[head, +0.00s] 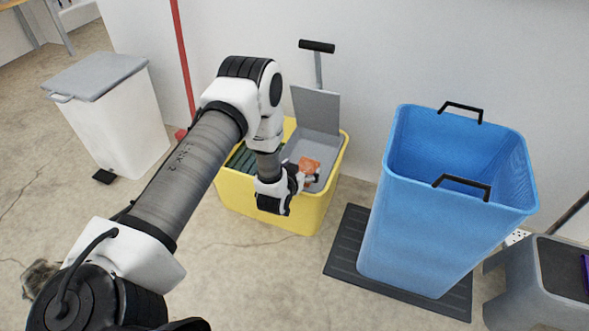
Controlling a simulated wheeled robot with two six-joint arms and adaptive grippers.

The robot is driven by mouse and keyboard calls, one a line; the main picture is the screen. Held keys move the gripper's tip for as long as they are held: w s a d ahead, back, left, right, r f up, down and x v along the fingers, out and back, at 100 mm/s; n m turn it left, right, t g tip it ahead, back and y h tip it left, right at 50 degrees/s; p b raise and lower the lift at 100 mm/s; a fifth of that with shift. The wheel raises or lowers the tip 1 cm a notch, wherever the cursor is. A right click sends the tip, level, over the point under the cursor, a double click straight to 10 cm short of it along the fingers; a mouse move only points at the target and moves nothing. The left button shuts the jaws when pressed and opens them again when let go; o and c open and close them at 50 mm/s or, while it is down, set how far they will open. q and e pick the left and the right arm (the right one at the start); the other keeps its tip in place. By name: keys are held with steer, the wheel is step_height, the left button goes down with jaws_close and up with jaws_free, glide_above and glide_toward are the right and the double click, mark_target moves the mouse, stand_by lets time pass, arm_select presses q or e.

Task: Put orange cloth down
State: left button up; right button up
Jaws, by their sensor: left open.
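The orange cloth (309,166) is a small crumpled piece at the yellow mop bucket (318,213), over its grey inner section. My left gripper (310,181) is right by the cloth, at the near side of it, and is open. The gripper partly covers the cloth's lower edge. I cannot tell whether the cloth rests on the bucket's grey part or still touches the fingers. My right gripper is not in view.
A tall blue bin (430,225) with black handles stands on a dark mat (347,255) to the right. A white lidded bin (120,125) stands at the left. A grey step stool (535,290) is at the right edge. Open concrete floor lies in front.

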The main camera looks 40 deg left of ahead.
arm_select(q)
steer(key=p+v, duration=0.1)
steer(key=v, duration=0.1)
steer(key=p+v, duration=0.1)
steer(key=v, duration=0.2)
steer(key=p+v, duration=0.1)
steer(key=v, duration=0.2)
steer(key=shift+r+p, duration=0.35)
steer(key=shift+p, duration=0.05)
steer(key=s+d+f+g+h, duration=0.1)
steer(key=s+d+f+g, duration=0.15)
steer(key=s, duration=0.25)
steer(key=s+d+f+m+g+h, duration=0.1)
steer(key=s+d+f+g, duration=0.15)
steer(key=s, duration=0.25)
steer(key=s+d+f+g+h, duration=0.1)
steer(key=s+d+f+g, duration=0.1)
steer(key=s+d, duration=0.25)
steer(key=s+d+g, duration=0.1)
steer(key=s+g, duration=0.2)
steer(key=s, duration=0.4)
steer(key=s+d+m+g, duration=0.1)
steer(key=s+g, duration=0.2)
steer(key=s, duration=0.5)
steer(key=shift+d+r, duration=0.3)
steer(key=shift+r, duration=0.1)
